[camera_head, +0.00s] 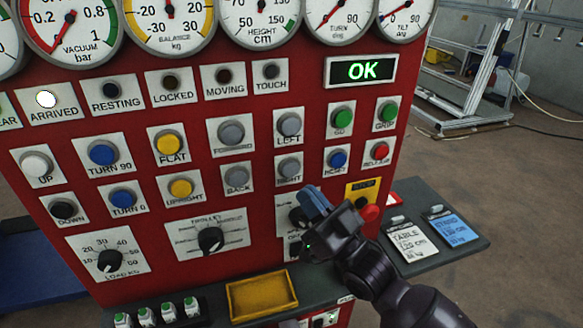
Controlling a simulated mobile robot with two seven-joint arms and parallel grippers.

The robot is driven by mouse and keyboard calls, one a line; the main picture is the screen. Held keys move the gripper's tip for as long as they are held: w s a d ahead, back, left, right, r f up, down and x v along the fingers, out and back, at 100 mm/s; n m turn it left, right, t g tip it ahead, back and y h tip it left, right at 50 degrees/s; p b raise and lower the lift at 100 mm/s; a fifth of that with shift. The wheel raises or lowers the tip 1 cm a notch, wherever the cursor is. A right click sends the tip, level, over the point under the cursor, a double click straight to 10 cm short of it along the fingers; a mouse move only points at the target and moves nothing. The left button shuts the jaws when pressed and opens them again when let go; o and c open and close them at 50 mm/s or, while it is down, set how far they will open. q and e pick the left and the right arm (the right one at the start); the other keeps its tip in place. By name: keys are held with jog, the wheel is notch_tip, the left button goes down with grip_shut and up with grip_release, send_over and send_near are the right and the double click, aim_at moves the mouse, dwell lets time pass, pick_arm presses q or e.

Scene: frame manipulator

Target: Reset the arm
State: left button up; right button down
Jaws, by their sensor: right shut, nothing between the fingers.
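My right gripper (312,205) is in front of the lower right part of a red control panel (255,195), with its arm coming in from the bottom right. It is shut and empty. It partly covers a black knob at the panel's lower right. I cannot tell if it touches the panel. A red knob (370,213) shows right beside the gripper, below a yellow STOP plate (361,190). My left gripper is not in view.
Dials line the panel's top, with a green OK display (360,70) below. Several labelled buttons and lamps cover the middle. A shelf along the bottom holds a yellow tray (262,298). TABLE (408,242) and blue (452,228) cards lie on the right ledge. A metal frame (490,70) stands behind.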

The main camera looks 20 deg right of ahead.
dwell(0.3)
jog(key=d+f+m+g+h, duration=0.1)
jog(key=d+f+g+h, duration=0.15)
jog(key=f+h, duration=0.45)
jog(key=d+f+m+g+h, duration=0.1)
jog(key=d+f+g+h, duration=0.2)
jog(key=f, duration=0.8)
jog(key=s+d+f+m+g+h, duration=0.2)
jog(key=s+d+f, duration=0.1)
jog(key=s+f, duration=0.4)
jog(key=s+d+f+m+g+h, duration=0.1)
jog(key=s+d+f, duration=0.3)
jog(key=s+f, duration=0.4)
jog(key=shift+s+m+g+h, duration=0.4)
jog(key=shift+s+g+h, duration=0.1)
jog(key=shift+g, duration=0.05)
